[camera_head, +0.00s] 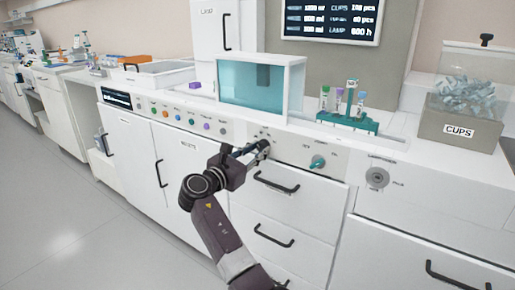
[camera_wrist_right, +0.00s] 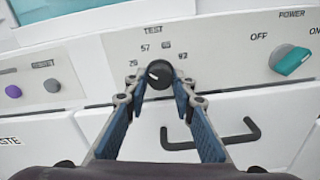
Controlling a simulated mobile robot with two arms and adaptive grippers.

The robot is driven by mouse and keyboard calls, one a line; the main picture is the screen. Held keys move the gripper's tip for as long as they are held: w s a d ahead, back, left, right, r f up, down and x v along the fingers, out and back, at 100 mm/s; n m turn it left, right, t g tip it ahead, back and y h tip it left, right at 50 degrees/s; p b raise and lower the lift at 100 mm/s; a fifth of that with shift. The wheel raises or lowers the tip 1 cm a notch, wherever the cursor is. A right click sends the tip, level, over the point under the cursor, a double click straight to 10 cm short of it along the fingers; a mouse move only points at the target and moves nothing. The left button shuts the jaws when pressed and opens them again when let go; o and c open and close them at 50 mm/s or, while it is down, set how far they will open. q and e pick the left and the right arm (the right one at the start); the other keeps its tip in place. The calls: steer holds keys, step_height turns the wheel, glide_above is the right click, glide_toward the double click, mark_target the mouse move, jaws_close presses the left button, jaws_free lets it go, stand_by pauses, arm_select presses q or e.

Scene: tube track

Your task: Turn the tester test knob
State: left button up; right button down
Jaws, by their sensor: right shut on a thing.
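The test knob is a small black dial (camera_wrist_right: 159,74) with a white mark, on the white front panel under the word TEST, with several numbers around it. My right gripper (camera_wrist_right: 159,86) has one finger on each side of the knob and is shut on it. In the head view my right gripper (camera_head: 262,147) reaches the panel left of the teal power knob (camera_head: 318,162) and largely covers the test knob. The white mark on the knob points toward the upper left in the wrist view. My left gripper is not in view.
The teal power knob also shows in the wrist view (camera_wrist_right: 291,60), to the right. A drawer handle (camera_wrist_right: 211,136) lies just below the gripper. Coloured buttons (camera_head: 178,117) run along the panel to the left. A tube rack (camera_head: 347,122) stands on the counter above.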

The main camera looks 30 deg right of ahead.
steer(key=m, duration=0.2)
steer(key=shift+m+p, duration=0.4)
steer(key=shift+m, duration=1.3)
steer(key=shift+f+m, duration=0.1)
steer(key=shift+m, duration=1.3)
steer(key=m+b, duration=0.2)
steer(key=m, duration=0.2)
steer(key=shift+f, duration=0.15)
steer(key=m+b, duration=0.2)
steer(key=m, duration=0.1)
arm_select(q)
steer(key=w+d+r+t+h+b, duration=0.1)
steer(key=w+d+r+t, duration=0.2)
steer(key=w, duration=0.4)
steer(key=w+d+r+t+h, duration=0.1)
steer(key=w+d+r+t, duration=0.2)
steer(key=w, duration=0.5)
arm_select(e)
steer(key=shift+m, duration=1.2)
steer(key=shift+m+b, duration=0.9)
steer(key=shift+m, duration=0.1)
steer(key=shift+m+b, duration=0.6)
steer(key=shift+m, duration=0.4)
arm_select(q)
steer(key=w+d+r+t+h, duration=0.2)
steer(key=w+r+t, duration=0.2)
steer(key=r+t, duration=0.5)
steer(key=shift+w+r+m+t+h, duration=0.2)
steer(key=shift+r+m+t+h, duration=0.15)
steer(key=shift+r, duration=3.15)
